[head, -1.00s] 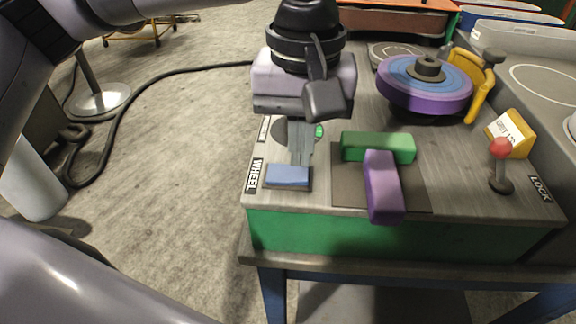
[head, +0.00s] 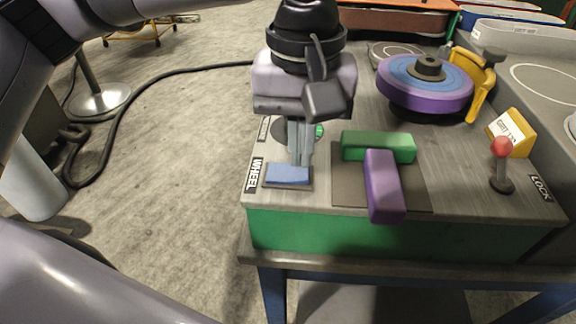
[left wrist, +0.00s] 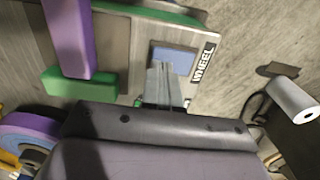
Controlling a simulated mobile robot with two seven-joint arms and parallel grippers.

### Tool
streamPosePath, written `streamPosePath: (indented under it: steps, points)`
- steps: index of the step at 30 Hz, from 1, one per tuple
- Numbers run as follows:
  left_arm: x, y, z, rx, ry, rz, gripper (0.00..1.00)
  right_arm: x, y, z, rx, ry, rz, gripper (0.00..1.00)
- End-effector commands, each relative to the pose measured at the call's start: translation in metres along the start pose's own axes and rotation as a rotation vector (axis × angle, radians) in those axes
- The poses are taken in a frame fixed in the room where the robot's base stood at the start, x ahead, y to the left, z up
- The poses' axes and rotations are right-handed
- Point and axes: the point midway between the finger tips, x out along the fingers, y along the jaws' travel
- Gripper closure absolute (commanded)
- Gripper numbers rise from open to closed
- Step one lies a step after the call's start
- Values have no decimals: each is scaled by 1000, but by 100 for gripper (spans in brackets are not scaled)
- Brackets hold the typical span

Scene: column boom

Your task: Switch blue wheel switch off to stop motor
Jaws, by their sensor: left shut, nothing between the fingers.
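The blue wheel switch (head: 288,175) is a flat rocker at the front left of the machine top, beside the WHEEL label (head: 254,175). It also shows in the left wrist view (left wrist: 177,54). My left gripper (head: 300,160) points down with its fingers shut and empty, and the tips are at the far edge of the switch. I cannot tell whether they touch it. The blue and purple grinding wheel (head: 425,84) sits at the back right. My right gripper is not in view.
A green block (head: 378,147) and a purple bar (head: 384,187) lie right of the switch. A red-knobbed lever (head: 501,150) stands by the LOCK label (head: 540,188). A yellow tag block (head: 511,132) is behind it. Open floor lies to the left.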

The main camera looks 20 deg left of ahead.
Motion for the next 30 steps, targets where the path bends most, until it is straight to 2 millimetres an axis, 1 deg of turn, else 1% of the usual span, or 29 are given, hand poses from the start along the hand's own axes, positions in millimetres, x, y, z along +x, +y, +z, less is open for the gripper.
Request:
streamPosePath:
  steps: [30]
  points:
    - [16, 0, 0, 0, 0, -1, 100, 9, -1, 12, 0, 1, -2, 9]
